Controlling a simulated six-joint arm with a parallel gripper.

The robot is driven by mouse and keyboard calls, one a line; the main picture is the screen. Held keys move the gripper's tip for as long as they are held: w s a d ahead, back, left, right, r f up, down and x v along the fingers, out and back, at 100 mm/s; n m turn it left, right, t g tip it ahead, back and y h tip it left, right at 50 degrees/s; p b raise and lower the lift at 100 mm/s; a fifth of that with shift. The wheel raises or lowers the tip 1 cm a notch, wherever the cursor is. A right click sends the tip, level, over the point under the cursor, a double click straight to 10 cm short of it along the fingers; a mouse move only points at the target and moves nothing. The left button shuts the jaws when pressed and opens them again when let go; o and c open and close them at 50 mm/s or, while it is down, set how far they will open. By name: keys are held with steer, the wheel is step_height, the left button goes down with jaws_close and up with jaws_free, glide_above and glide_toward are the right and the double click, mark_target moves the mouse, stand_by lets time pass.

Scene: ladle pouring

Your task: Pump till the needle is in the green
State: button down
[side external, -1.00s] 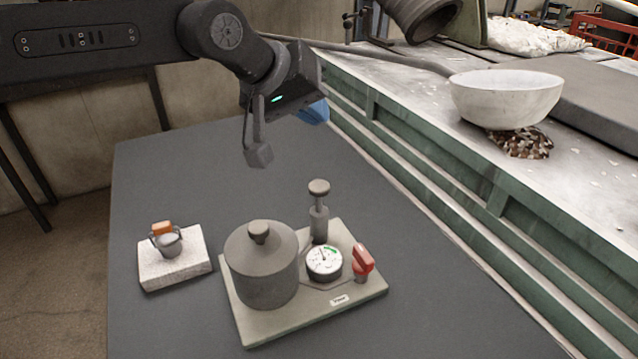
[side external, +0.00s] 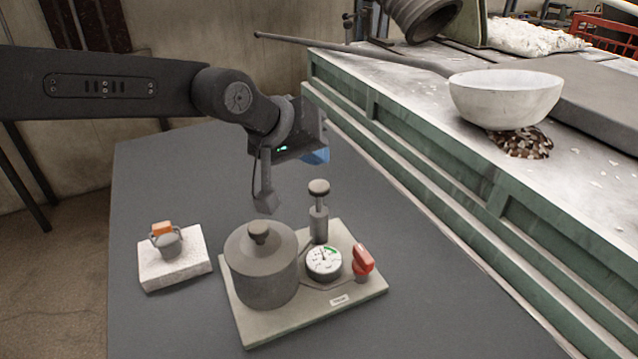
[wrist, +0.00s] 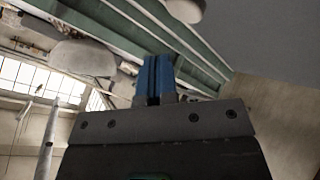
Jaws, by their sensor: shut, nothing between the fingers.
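A grey pump (side external: 319,215) with an upright rod and round knob stands on a pale base plate (side external: 262,332). Its knob is raised. In front of it is a round white dial gauge (side external: 323,262) with a green arc at its upper right. The dark needle seems to point roughly upward, just left of the green; it is too small to read surely. My gripper (side external: 317,156), with blue fingers, is above and behind the pump, apart from it. In the wrist view my gripper's blue fingers (wrist: 155,78) are together with nothing between them.
On the plate, a lidded grey pot (side external: 262,275) stands left of the gauge and a red handle (side external: 363,259) right of it. A white block (side external: 175,273) with a small orange-topped item lies left. A bench with a white bowl (side external: 507,97) stands right.

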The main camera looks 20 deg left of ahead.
mark_target(313, 183)
steer(key=shift+f, duration=1.05)
steer(key=shift+f, duration=0.15)
stand_by(1.2)
steer(key=shift+f, duration=0.3)
steer(key=shift+a+f, duration=0.1)
steer(key=shift+f, duration=2.1)
stand_by(1.6)
steer(key=shift+a+r, duration=0.1)
steer(key=shift+r, duration=2.4)
